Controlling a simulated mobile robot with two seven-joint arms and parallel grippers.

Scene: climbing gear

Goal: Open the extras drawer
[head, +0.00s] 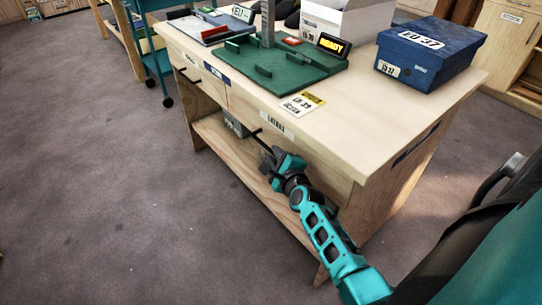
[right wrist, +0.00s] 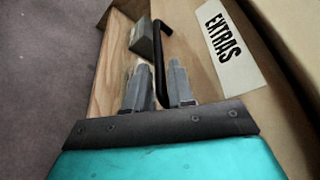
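The extras drawer (head: 300,140) is in the front of the wooden workbench, at the right, and looks closed and flush with the front. Its label (head: 276,123) also reads EXTRAS in the right wrist view (right wrist: 222,38). Its black bar handle (right wrist: 160,45) stands out beside the label. My right gripper (head: 270,155) is at this handle. In the right wrist view its two grey fingers (right wrist: 159,84) are close together, one on each side of the bar, shut on it. Part of the handle is hidden by the gripper in the head view. My left gripper is not in view.
The workbench top (head: 385,120) holds a green fixture (head: 290,70), a blue box (head: 428,55) and a white box (head: 345,20). A second drawer with a black handle (head: 188,77) is at the left. A grey box (head: 235,122) sits on the lower shelf. The floor in front is clear.

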